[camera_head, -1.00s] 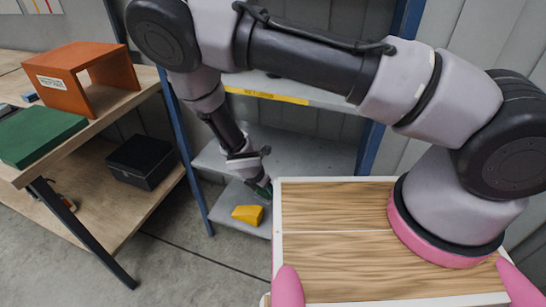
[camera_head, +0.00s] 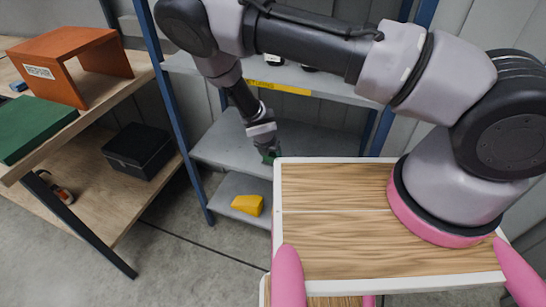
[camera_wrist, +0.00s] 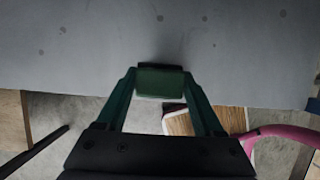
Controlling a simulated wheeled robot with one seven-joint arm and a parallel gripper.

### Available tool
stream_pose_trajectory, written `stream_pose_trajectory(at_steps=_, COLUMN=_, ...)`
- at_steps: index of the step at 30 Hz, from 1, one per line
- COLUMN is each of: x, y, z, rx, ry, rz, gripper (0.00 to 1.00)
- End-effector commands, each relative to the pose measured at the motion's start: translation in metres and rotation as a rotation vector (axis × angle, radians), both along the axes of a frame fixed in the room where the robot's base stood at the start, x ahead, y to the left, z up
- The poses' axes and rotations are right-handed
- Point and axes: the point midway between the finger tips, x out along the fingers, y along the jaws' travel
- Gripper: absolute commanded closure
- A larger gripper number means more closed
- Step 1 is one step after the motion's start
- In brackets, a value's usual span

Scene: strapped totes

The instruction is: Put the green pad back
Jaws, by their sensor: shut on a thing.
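My gripper (camera_head: 270,155) is at the front of the middle grey shelf, left of the wooden deck. In the wrist view my gripper (camera_wrist: 160,82) has its two dark green fingers closed on a small green block with a dark far edge, which I take as the green pad (camera_wrist: 160,84). The pad reaches over the grey shelf surface (camera_wrist: 80,50); whether it touches is unclear. In the head view the pad is hard to tell from the fingers. A larger green slab (camera_head: 35,128) lies on the wooden bench at the left.
A blue-post rack holds grey shelves; a yellow wedge (camera_head: 248,204) sits on its low shelf. An orange open stand (camera_head: 70,62) is on the bench, a black box (camera_head: 141,150) beneath. The white-rimmed wooden deck (camera_head: 335,185) is close right. The floor (camera_head: 190,265) is clear.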

Motion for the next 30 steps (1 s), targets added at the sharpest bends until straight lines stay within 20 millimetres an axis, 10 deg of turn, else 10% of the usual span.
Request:
stream_pose_trajectory(at_steps=26, x=0.024, y=-0.008, z=-0.037, rx=0.000, ry=0.001, rz=0.000, gripper=0.83)
stream_pose_trajectory(at_steps=27, x=0.024, y=-0.008, z=-0.038, rx=0.000, ry=0.001, rz=0.000, gripper=0.27)
stream_pose_trajectory(at_steps=30, x=0.024, y=-0.008, z=-0.038, rx=0.000, ry=0.001, rz=0.000, gripper=0.01)
